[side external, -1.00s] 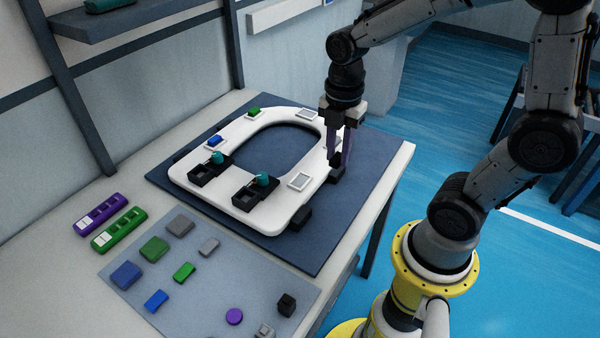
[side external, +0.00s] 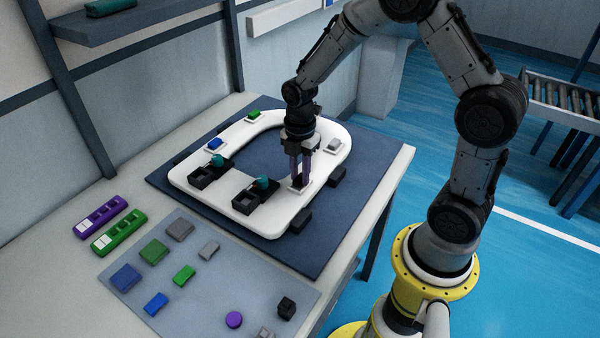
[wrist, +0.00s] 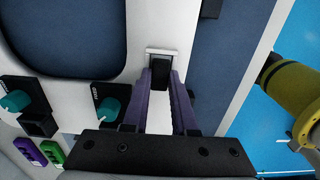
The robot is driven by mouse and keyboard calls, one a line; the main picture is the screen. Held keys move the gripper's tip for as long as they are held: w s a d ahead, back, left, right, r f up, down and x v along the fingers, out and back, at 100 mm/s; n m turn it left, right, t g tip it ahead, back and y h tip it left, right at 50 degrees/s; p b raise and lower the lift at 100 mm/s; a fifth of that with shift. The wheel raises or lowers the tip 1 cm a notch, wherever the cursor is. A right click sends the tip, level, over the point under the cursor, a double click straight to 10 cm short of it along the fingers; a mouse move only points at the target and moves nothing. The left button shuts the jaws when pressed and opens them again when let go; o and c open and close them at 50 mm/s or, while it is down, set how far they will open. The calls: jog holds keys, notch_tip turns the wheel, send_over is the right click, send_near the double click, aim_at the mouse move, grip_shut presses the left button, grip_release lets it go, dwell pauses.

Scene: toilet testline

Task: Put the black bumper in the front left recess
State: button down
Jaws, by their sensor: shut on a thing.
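My gripper (side external: 300,181) points down over the near right arm of the white toilet seat (side external: 325,185), with its purple fingers shut on the black bumper (wrist: 160,73). In the wrist view, the bumper sits between the fingertips (wrist: 160,82), over a pale-rimmed square recess (wrist: 163,51). The bumper covers most of this recess. I cannot tell whether it is seated or just above. In the side view, the fingers mostly hide the bumper and recess. Other recesses hold a blue bumper (side external: 215,144), a green bumper (side external: 254,115) and a grey bumper (side external: 333,145).
Two black hinge blocks with teal knobs (side external: 262,183) stand left of my gripper. The seat rests on a dark blue mat (side external: 340,215) with black supports (side external: 301,221). A grey mat (side external: 210,280) in front carries several loose pieces. Purple and green holders (side external: 120,231) lie at left.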

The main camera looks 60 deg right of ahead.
aim_at(300, 178)
jog(key=shift+f, duration=0.25)
jog(key=c, duration=0.7)
grip_release()
jog(key=shift+r, duration=0.1)
notch_tip(300, 178, up, 12)
jog(key=s+a+r+m+t, duration=0.2)
jog(key=s+r+m, duration=0.2)
jog(key=s+m, duration=0.5)
jog(key=s+a+r+m+t, duration=0.3)
jog(key=s+r+m, duration=0.1)
jog(key=s+m, duration=0.5)
jog(key=shift+s+r+t, duration=0.2)
jog(key=shift+s+t, duration=0.1)
jog(key=shift+s, duration=0.05)
